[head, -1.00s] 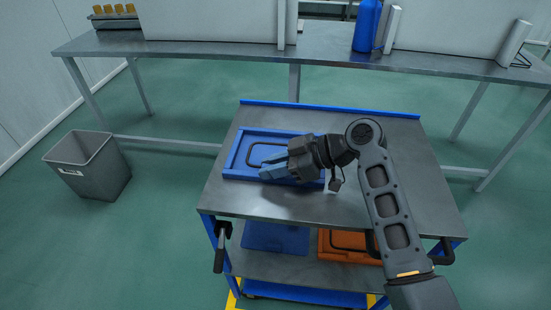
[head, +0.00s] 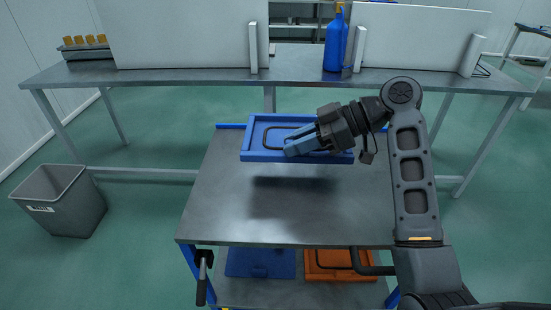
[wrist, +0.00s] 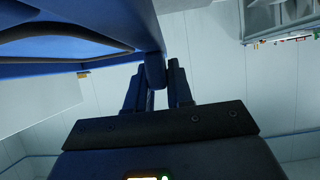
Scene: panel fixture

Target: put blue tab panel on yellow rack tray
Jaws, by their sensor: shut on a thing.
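The blue panel (head: 262,135) is a flat tray-like board with a raised rim and a dark loop on its face. It is raised above the cart top, with its shadow on the metal below. My gripper (head: 300,146) reaches over the panel's front right part. In the wrist view, my gripper (wrist: 163,78) is shut on a tab at the edge of the blue panel (wrist: 95,62), which fills the upper left. I cannot make out a yellow rack tray in either view.
The metal cart top (head: 240,215) is bare. A blue panel (head: 260,263) and an orange panel (head: 325,265) lie on its lower shelf. The bench (head: 200,75) behind carries white boards, a blue bottle (head: 335,45) and a small rack (head: 85,50) with yellow pieces. A grey bin (head: 60,200) stands left.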

